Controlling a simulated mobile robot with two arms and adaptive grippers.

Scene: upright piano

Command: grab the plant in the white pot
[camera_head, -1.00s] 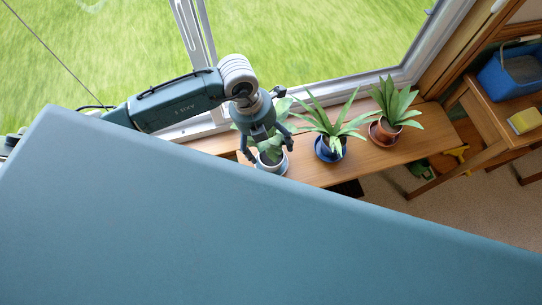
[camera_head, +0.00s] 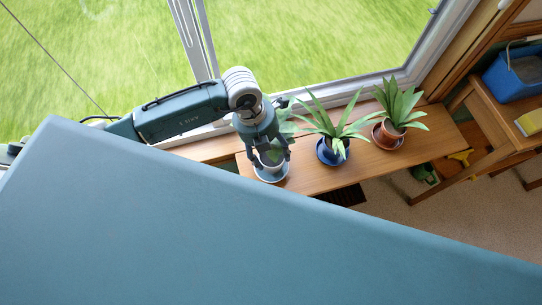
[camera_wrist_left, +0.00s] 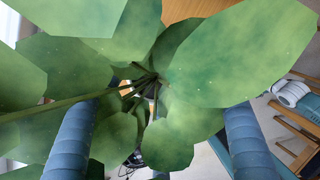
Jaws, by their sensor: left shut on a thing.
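The plant in the white pot (camera_head: 271,159) stands on a pale saucer (camera_head: 270,177) at the left end of the wooden shelf, under the window. My left gripper (camera_head: 271,165) comes down over it from above and is shut on the white pot, one finger on each side. In the left wrist view, broad green leaves (camera_wrist_left: 240,55) fill the middle between the two blue-grey fingers (camera_wrist_left: 160,150), and the pot is hidden below them. I cannot tell whether the pot is clear of the saucer. My right gripper is not in view.
A spiky plant in a blue pot (camera_head: 331,151) stands close to the right of my gripper. Another in a terracotta pot (camera_head: 388,133) stands further right. The window (camera_head: 300,50) is right behind.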

